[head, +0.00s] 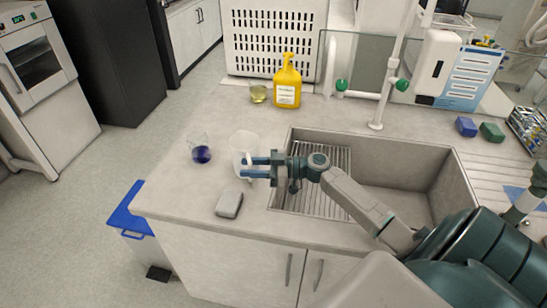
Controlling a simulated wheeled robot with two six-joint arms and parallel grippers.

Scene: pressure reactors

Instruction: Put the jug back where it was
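The jug (243,141), a pale translucent vessel, stands upright near the front of the counter, just left of the sink. My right gripper (256,167) reaches in from the right at the jug's lower right side. Its two blue fingers are apart and overlap the jug in the picture. Whether they close on a part of the jug or only stand around it is not clear. The part of the jug behind the fingers is hidden. My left gripper is not in view.
A flask with dark blue liquid (202,154) stands left of the jug, and a grey block (229,204) lies in front. The sink (410,172) is to the right. A yellow bottle (287,84) and a beaker (258,93) stand behind. Counter between them is clear.

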